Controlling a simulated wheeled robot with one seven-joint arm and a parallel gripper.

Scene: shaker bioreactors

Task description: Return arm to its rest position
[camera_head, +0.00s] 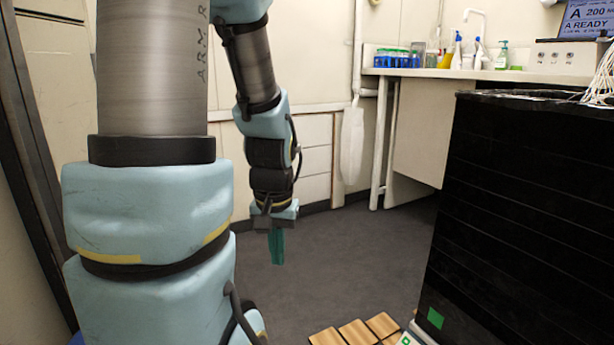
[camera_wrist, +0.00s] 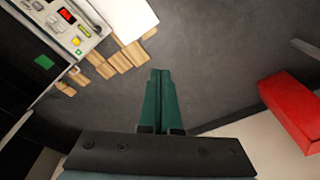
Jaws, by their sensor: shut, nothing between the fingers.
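My arm hangs down in the left and middle of the head view, with pale blue covers on its links. My gripper (camera_head: 276,247) has green fingers that point down above the grey floor. The fingers also show in the wrist view (camera_wrist: 160,74), where they lie side by side and touch, with nothing between them. The gripper is apart from everything around it.
A large black cabinet (camera_head: 520,210) stands at the right. Wooden blocks (camera_head: 357,332) lie at the bottom. A bench (camera_head: 470,74) with bottles is at the back. In the wrist view are a control box (camera_wrist: 62,28) and a red object (camera_wrist: 292,110). The floor (camera_head: 330,250) between is clear.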

